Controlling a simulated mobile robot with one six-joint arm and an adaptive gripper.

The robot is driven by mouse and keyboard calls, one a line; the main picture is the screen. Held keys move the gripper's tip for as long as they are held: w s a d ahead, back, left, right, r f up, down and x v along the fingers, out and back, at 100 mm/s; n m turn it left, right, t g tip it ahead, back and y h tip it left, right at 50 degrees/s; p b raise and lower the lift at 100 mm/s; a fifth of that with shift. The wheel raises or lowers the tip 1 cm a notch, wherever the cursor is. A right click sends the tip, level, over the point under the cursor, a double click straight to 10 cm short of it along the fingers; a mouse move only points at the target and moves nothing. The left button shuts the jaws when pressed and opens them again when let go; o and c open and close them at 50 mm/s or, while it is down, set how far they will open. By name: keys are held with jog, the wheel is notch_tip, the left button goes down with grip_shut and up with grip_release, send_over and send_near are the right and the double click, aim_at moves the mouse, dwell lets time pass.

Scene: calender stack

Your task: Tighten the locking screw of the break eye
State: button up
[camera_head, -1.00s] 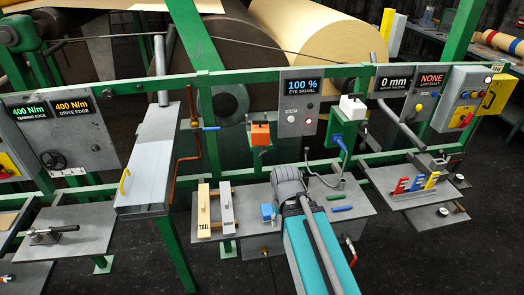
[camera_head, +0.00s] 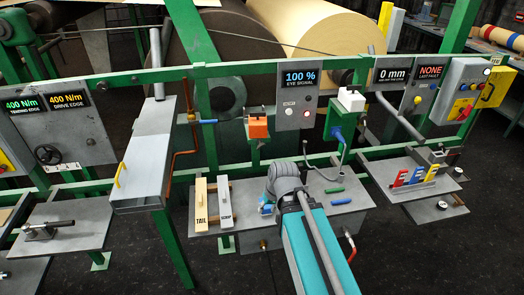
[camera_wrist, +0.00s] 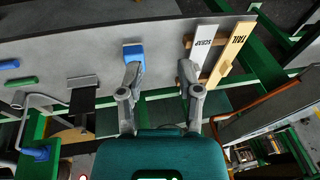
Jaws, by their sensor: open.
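The EYE SIGNAL panel (camera_head: 300,98) reads 100 %. An orange box (camera_head: 258,127) hangs on the green rail to its left, and a green unit with a white top (camera_head: 350,101) hangs to its right. I cannot tell which is the break eye, and no locking screw is clearly visible. My gripper (camera_wrist: 161,78) is open and empty over the grey shelf (camera_wrist: 85,62). Its left fingertip overlaps a small blue block (camera_wrist: 134,54) in the wrist view; contact is unclear. In the head view my wrist partly hides this block (camera_head: 265,208) and the fingers.
TAIL (camera_head: 200,203) and SCRAP (camera_head: 225,203) bars lie left of the blue block. Green (camera_head: 334,190) and blue (camera_head: 341,201) pieces lie right of my wrist. A grey bent tube (camera_head: 325,170) rises behind them. The green rail crosses behind the shelf.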

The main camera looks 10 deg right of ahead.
jog(key=w+a+f+t+y+b, duration=0.1)
jog(key=w+a+t+y+b, duration=0.25)
jog(key=w, duration=0.35)
jog(key=m+t+h+b, duration=0.6)
jog(key=m+t+b, duration=0.6)
jog(key=b, duration=0.1)
send_near(262, 145)
jog(key=s, duration=0.4)
jog(key=shift+d+f+y, duration=0.25)
jog(key=shift+f, duration=0.1)
jog(key=shift+w, duration=0.15)
jog(key=w, duration=1.3)
jog(key=shift+w, duration=0.35)
grip_shut()
